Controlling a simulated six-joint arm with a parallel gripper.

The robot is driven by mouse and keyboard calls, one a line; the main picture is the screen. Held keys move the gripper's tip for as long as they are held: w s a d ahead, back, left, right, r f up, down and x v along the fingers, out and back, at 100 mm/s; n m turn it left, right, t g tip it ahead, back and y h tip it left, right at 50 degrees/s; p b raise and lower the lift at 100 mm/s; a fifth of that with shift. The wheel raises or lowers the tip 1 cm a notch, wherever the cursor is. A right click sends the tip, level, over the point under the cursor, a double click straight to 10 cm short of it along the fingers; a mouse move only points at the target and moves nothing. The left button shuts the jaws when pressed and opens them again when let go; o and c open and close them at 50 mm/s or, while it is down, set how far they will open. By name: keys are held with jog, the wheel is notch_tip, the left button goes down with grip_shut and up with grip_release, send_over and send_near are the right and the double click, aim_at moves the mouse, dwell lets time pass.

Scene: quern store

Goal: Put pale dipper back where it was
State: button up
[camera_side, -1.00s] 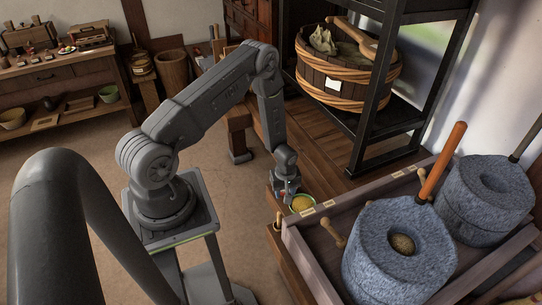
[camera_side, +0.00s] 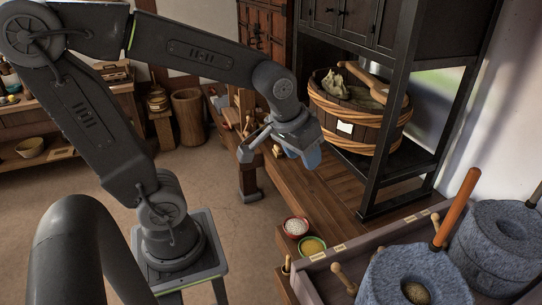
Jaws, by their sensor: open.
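A pale wooden long-handled scoop (camera_side: 362,76) lies across the top of the wooden tub (camera_side: 332,118), beside a crumpled greenish cloth; I cannot tell whether it is the pale dipper. My gripper (camera_side: 279,156) is open above the bench, left of the tub. One finger is at the left and a bluish one at the right. A small pale thing (camera_side: 278,150) shows between the fingers; I cannot tell what it is or whether it lies on the bench behind them.
A red-rimmed bowl of white grain (camera_side: 296,227) and a green-rimmed bowl of yellow grain (camera_side: 312,246) sit on the wooden bench (camera_side: 332,193). Stone querns (camera_side: 392,278) stand in the trough at right. A black shelf frame (camera_side: 391,150) surrounds the tub. Small wooden tools stand behind my gripper.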

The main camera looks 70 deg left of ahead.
jog(key=s+d+r+m+t, duration=0.1)
jog(key=s+d+r+m, duration=0.2)
jog(key=s, duration=0.5)
jog(key=shift+h, duration=0.4)
